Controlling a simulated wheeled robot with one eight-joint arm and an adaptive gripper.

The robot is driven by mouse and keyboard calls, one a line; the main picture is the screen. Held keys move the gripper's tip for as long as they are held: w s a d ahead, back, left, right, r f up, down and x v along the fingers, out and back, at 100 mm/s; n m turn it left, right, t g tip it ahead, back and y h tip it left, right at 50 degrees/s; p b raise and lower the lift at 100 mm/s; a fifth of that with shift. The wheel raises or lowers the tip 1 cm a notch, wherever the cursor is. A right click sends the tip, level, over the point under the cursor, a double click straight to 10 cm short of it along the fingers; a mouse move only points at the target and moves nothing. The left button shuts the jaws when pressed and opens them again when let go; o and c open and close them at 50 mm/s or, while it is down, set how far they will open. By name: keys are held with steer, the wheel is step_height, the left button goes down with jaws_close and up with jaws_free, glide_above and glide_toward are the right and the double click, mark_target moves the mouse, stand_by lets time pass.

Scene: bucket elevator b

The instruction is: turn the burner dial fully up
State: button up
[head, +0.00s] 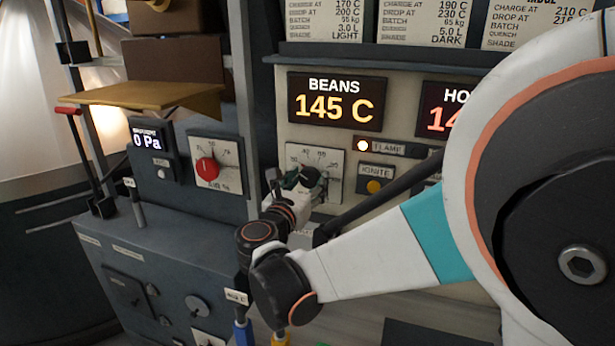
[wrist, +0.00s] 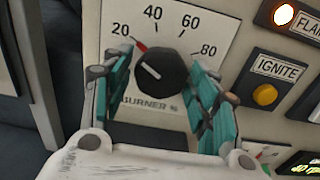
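The burner dial (wrist: 162,72) is a round black knob on a white plate marked 20, 40, 60 and 80, with "BURNER %" below. A red pointer at its upper left is aimed near 20, and a white line on the knob slants up and left. My gripper (wrist: 162,58) has its teal fingers on the left and right of the knob. They look open around it, with a narrow gap; contact is not clear. In the head view my gripper (head: 306,182) is in front of the burner plate (head: 332,158) and covers most of the dial.
The yellow IGNITE button (wrist: 264,94) and lit FLAME lamp (wrist: 284,14) are right of the dial. The BEANS display (head: 335,102) reads 145 C. A red air dial (head: 207,168) is on the left panel. My arm crosses the right side.

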steer(key=c, duration=0.5)
